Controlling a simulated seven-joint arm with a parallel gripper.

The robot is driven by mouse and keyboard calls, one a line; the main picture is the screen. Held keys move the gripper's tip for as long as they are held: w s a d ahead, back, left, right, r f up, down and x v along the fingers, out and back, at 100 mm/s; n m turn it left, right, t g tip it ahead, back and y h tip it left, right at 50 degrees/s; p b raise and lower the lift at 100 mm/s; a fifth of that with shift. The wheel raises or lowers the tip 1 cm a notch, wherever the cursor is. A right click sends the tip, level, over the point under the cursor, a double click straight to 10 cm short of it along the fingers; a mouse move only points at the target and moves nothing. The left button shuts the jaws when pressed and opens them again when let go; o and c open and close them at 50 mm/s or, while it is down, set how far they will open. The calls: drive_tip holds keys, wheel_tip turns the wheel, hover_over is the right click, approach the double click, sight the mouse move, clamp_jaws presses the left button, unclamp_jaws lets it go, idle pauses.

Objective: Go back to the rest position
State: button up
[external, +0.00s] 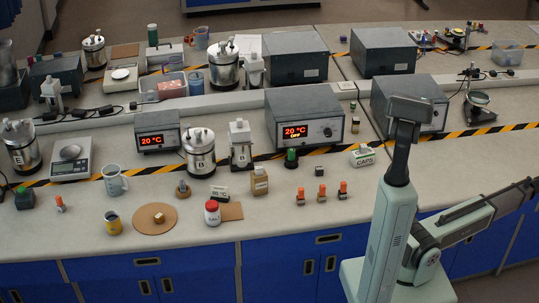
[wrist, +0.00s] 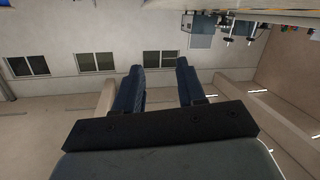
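My gripper (wrist: 160,70) shows in the wrist view with its two dark fingers apart and nothing between them. Beyond the fingers are a pale wall with dark windows and part of the room, seen at an odd angle. No bench object is near the fingertips. In the external view my arm stands at the lower right, in front of the bench, with one pale link upright and another reaching to the right edge. I cannot make out the fingers there.
The front right bench top is mostly clear.

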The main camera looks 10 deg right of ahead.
drive_tip(key=a+f+g+y, duration=0.1)
drive_tip(key=a+f+y, duration=0.1)
drive_tip(key=a+f, duration=0.5)
drive_tip(key=w+a+f+g+y, duration=0.1)
drive_tip(key=a+f, duration=0.2)
drive_tip(key=f, duration=0.7)
drive_tip(key=a+f+g+y, duration=0.1)
drive_tip(key=a+f+y, duration=0.1)
drive_tip(key=a+f, duration=0.5)
drive_tip(key=s+a+f+n+g+y, duration=0.3)
drive_tip(key=a+f, duration=1.6)
drive_tip(key=a, duration=0.1)
drive_tip(key=s+a+f+n+g+y, duration=0.1)
drive_tip(key=a+n+y, duration=0.3)
drive_tip(key=a, duration=2.1)
drive_tip(key=s+a+f+n+g+y, duration=0.2)
drive_tip(key=a+n, duration=0.4)
drive_tip(key=a, duration=2)
drive_tip(key=shift+a+f+g+y, duration=0.25)
drive_tip(key=shift+f+g+y, duration=0.15)
drive_tip(key=shift+f+y, duration=0.55)
drive_tip(key=shift+s, duration=0.1)
